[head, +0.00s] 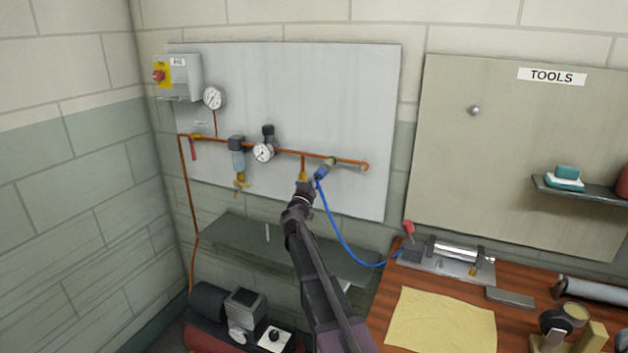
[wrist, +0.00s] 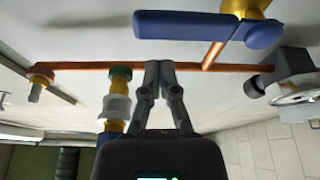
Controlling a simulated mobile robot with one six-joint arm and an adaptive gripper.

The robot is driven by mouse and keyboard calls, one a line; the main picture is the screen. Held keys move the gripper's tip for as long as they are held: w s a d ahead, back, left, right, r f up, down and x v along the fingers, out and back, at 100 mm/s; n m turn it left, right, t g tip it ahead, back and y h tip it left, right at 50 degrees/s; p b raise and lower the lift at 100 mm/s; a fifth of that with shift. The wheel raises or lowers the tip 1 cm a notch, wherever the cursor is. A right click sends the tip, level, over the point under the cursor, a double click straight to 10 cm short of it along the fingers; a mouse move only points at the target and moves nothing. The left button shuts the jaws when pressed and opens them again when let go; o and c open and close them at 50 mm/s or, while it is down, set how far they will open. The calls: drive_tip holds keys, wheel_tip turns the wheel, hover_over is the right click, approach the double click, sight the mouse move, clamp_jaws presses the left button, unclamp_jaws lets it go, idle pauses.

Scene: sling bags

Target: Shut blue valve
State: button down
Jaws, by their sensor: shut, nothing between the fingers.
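The blue valve handle (wrist: 190,26) shows at the top of the wrist view as a long flat lever on a yellow valve body (wrist: 243,8). It lies across the copper branch pipe (wrist: 222,48), roughly along the main pipe. My gripper (wrist: 158,68) is shut and empty, its fingertips overlapping the main pipe in the picture, below the lever and apart from it. Contact with the pipe cannot be told. In the head view my gripper (head: 304,187) is at the branch pipe's lower end; the yellow body (head: 302,175) shows just above it, and the blue lever is hidden.
A hose coupling (wrist: 117,100) is close beside my fingers. Its blue hose (head: 340,235) hangs toward the workbench. A regulator with a gauge (head: 263,152) and a filter (head: 238,160) are to the left on the pipe. A grey shelf (head: 232,240) is below.

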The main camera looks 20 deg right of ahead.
drive_tip(key=r+b+v, duration=0.1)
drive_tip(key=b+v, duration=0.1)
drive_tip(key=v, duration=0.7)
drive_tip(key=shift+s+a, duration=0.3)
drive_tip(key=shift+a, duration=0.15)
drive_tip(key=shift+d, duration=0.1)
drive_tip(key=s+d+f+g+y+p, duration=0.2)
drive_tip(key=s+d+f+g, duration=0.1)
drive_tip(key=s+f+g, duration=0.4)
drive_tip(key=s+d+f+g+y+p, duration=0.1)
drive_tip(key=s+d+f+g+p, duration=0.25)
drive_tip(key=s, duration=0.55)
drive_tip(key=s+a+f+n+g+y+p, duration=0.1)
drive_tip(key=s+a+f+n+g+y, duration=0.2)
drive_tip(key=s+a+y, duration=0.2)
drive_tip(key=s+a+f+n+g+y+p, duration=0.1)
drive_tip(key=s+a+f+n+g+y, duration=0.2)
drive_tip(key=s+a+y, duration=0.2)
drive_tip(key=s+a, duration=0.3)
drive_tip(key=s, duration=0.3)
drive_tip(key=shift+s+n+y, duration=0.15)
drive_tip(key=shift+n+y, duration=0.15)
drive_tip(key=shift+y, duration=0.1)
